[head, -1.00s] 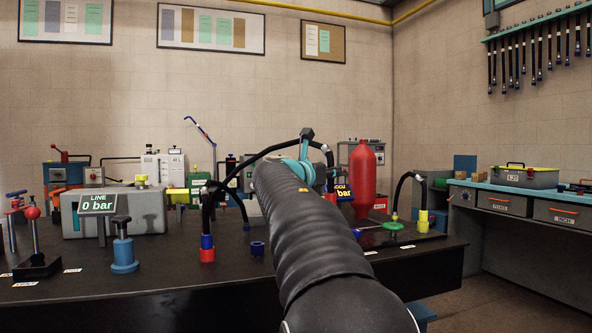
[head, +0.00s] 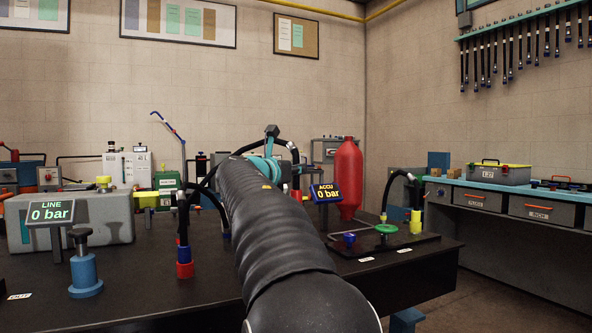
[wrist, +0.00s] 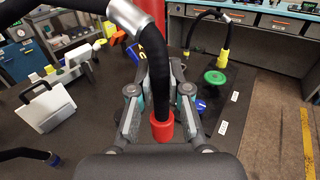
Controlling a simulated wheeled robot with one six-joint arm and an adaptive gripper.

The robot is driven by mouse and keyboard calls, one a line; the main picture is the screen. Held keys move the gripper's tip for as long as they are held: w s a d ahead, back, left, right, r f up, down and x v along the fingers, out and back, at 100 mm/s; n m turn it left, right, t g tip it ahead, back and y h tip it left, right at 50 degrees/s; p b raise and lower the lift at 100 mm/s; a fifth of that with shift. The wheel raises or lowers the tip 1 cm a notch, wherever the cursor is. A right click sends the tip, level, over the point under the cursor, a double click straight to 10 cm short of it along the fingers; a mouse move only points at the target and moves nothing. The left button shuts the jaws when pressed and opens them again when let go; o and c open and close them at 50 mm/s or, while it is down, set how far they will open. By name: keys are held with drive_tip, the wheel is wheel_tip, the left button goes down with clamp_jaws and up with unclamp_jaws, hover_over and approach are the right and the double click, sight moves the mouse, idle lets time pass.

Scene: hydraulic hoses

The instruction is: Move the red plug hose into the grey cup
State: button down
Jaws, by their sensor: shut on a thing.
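The red plug hose is a black hose with a red end (wrist: 162,129). In the wrist view the hose passes between the fingers of my gripper (wrist: 158,75), which is shut on it, and the red end hangs clear of the bench. In the head view my arm hides most of the gripper. A small red part (head: 297,195), probably the same plug, shows beside the arm, left of the ACCU display. I cannot pick out a grey cup in either view.
A grey LINE block (head: 95,220) is at left.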

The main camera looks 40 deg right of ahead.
sight(294, 191)
drive_tip(key=shift+s+a, duration=0.1)
drive_tip(key=shift+f+b, duration=2.2)
drive_tip(key=shift+f, duration=0.65)
drive_tip(key=shift+p, duration=0.55)
drive_tip(key=shift+f+b, duration=2.15)
drive_tip(key=shift+f, duration=0.65)
drive_tip(key=c, duration=1)
unclamp_jaws()
drive_tip(key=shift+c, duration=0.2)
drive_tip(key=v, duration=1.2)
